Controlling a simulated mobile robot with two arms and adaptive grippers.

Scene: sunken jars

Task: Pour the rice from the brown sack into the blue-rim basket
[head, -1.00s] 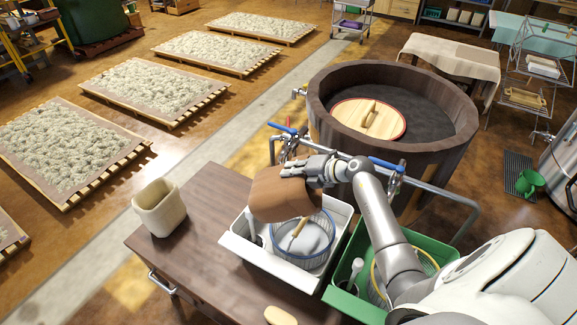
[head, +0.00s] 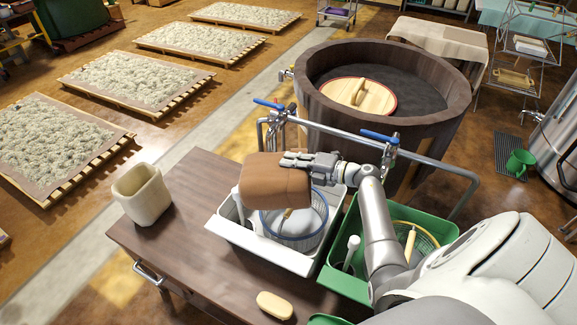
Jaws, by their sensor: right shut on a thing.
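The brown sack (head: 277,183) hangs in the air over the back left part of the blue-rim basket. My right gripper (head: 293,161) is shut on the sack's upper right side. The blue-rim basket (head: 318,235) stands in the white tub (head: 250,244) on the brown table. Pale, whitish contents and a wooden handle show in the basket, partly hidden by the sack. I see no stream of rice, and the sack's mouth cannot be made out. My left gripper is not in view.
A cream bin (head: 142,194) stands at the table's left. A green tub (head: 352,283) with a yellow-rim basket (head: 418,240) is right of the white tub. A pipe with blue-handled taps (head: 379,136) runs behind, before a big wooden vat (head: 445,125). A pale oval block (head: 275,305) lies in front.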

